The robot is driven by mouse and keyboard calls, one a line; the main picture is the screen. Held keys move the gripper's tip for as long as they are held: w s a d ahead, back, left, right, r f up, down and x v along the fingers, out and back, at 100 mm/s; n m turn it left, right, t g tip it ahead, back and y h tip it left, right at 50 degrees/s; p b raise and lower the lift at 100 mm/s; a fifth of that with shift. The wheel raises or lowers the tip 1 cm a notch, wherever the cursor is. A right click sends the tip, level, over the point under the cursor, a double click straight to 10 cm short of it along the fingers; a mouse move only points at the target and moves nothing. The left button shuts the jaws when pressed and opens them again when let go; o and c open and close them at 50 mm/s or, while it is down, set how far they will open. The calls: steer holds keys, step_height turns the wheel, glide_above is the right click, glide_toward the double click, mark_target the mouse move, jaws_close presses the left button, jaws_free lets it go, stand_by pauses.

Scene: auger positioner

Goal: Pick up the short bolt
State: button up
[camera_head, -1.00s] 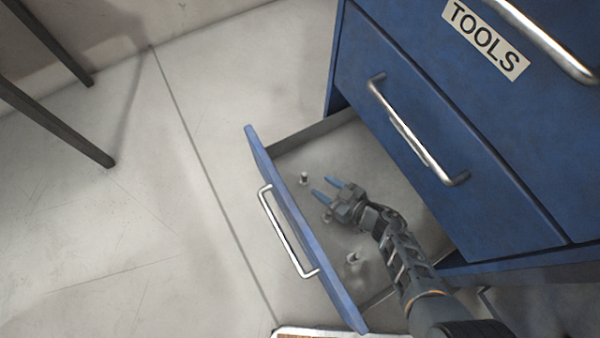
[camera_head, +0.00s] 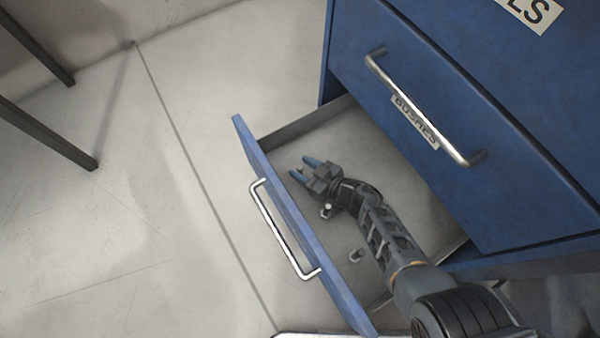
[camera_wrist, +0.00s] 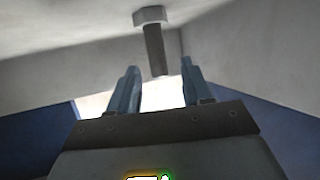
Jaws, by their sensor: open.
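My gripper (camera_head: 303,168) is open and low inside the open drawer, close to its front panel. In the wrist view, a grey bolt (camera_wrist: 154,45) with a hex head stands head-down on the drawer floor, just ahead of and between the two blue fingers of my gripper (camera_wrist: 160,67). The fingers do not close on it. In the head view this bolt is mostly hidden at the fingertips. Another bolt (camera_head: 327,210) stands beside my wrist, and one more (camera_head: 356,256) stands nearer the drawer's right end. I cannot tell surely which is the short one.
The drawer (camera_head: 318,126) has a blue front panel with a metal handle (camera_head: 283,235) and low grey walls around my gripper. The blue cabinet (camera_head: 430,90) with closed drawers rises above it at the right. Open floor lies to the left.

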jaws_close()
stand_by(0.4)
steer(key=shift+r, duration=0.15)
